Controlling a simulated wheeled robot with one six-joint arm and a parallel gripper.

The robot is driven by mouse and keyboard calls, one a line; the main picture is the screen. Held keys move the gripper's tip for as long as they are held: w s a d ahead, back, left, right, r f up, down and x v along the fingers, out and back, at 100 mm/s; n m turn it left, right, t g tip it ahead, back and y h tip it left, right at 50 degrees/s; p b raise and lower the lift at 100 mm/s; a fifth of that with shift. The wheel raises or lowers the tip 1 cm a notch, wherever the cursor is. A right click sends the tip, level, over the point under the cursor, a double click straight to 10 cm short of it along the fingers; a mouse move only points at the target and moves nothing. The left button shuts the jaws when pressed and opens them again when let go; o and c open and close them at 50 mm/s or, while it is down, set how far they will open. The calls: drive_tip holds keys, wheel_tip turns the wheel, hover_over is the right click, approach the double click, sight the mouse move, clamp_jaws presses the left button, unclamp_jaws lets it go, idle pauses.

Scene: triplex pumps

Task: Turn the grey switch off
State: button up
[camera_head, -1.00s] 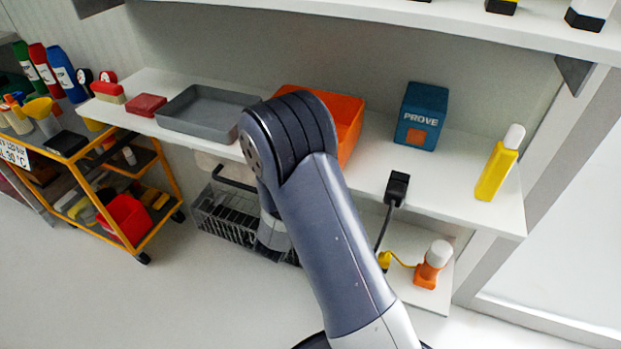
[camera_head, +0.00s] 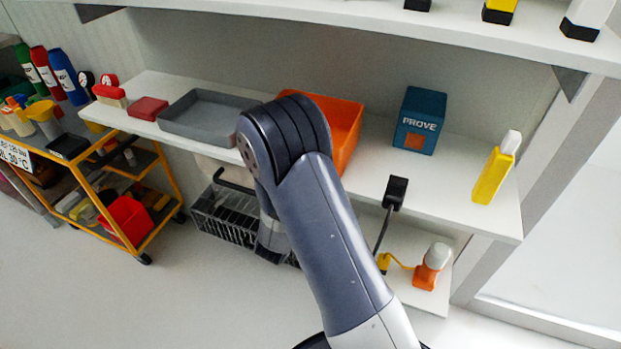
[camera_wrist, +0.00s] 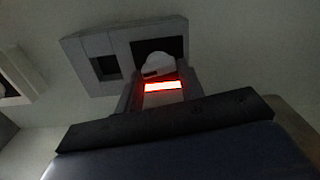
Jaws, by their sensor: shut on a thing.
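In the wrist view, a grey box-like panel (camera_wrist: 95,43) with two dark square recesses is ahead of my gripper. A pale grey rounded piece, which looks like the grey switch (camera_wrist: 158,64), sits in the right recess. A bright white strip with a red glow (camera_wrist: 163,87) shows just below it. My gripper (camera_wrist: 160,84) is at this piece, with a finger on each side, and is shut on it. The view is dark, so the exact contact and the switch's position are unclear. In the head view, my arm hides the gripper and the switch.
In the head view, a white shelf (camera_head: 455,200) holds a grey tray (camera_head: 200,135), an orange bin (camera_head: 350,152), a blue PROVE box (camera_head: 420,120) and a yellow bottle (camera_head: 492,175). A wire basket (camera_head: 225,215) is below. A yellow trolley (camera_head: 85,185) stands left.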

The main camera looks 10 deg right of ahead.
drive_tip(key=shift+w+a+f+n+p, duration=0.1)
drive_tip(key=shift+n+p, duration=2)
drive_tip(key=shift+n, duration=1.85)
drive_tip(key=shift+a+f+n+p, duration=0.1)
drive_tip(key=shift+n+p, duration=2)
drive_tip(key=shift+n, duration=1.85)
drive_tip(key=o, duration=1)
drive_tip(key=p+v, duration=0.1)
drive_tip(key=v, duration=0.9)
drive_tip(key=shift+s+a, duration=0.2)
drive_tip(key=shift+s, duration=0.15)
